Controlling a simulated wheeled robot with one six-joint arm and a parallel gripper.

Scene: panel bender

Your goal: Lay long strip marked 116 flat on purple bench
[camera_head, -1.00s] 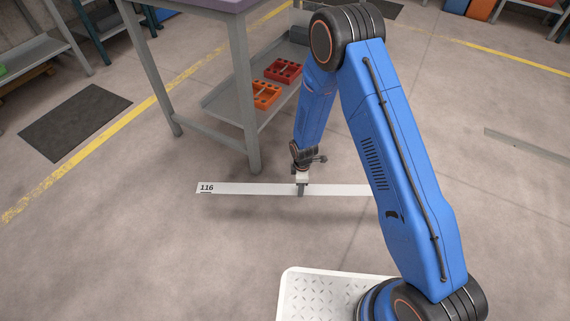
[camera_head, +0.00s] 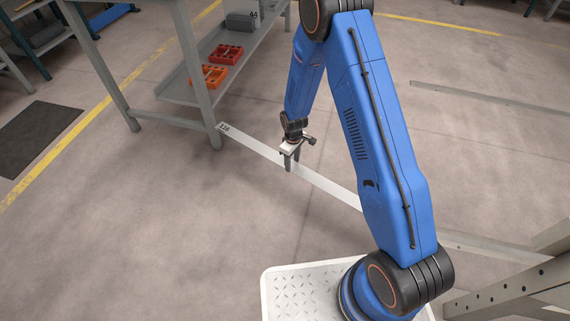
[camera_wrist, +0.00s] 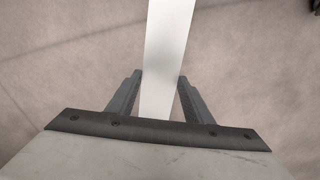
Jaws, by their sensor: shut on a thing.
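The long pale strip marked 116 (camera_head: 259,148) runs diagonally in the head view, with its marked end near the bench's front leg. The other end is hidden behind my arm. My gripper (camera_head: 291,161) is shut on the strip along its length. In the wrist view the strip (camera_wrist: 168,60) passes between the two fingers of my gripper (camera_wrist: 160,88) and runs out at the top edge. Its height above the floor is hard to tell. The bench shows only its grey legs (camera_head: 196,80) and lower shelf; its purple top is out of view.
The lower shelf (camera_head: 180,92) holds a red block (camera_head: 227,53), an orange block (camera_head: 208,76) and a grey item. A dark mat (camera_head: 35,135) lies at left. Grey metal framework (camera_head: 510,292) stands at lower right. Open floor lies in the foreground.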

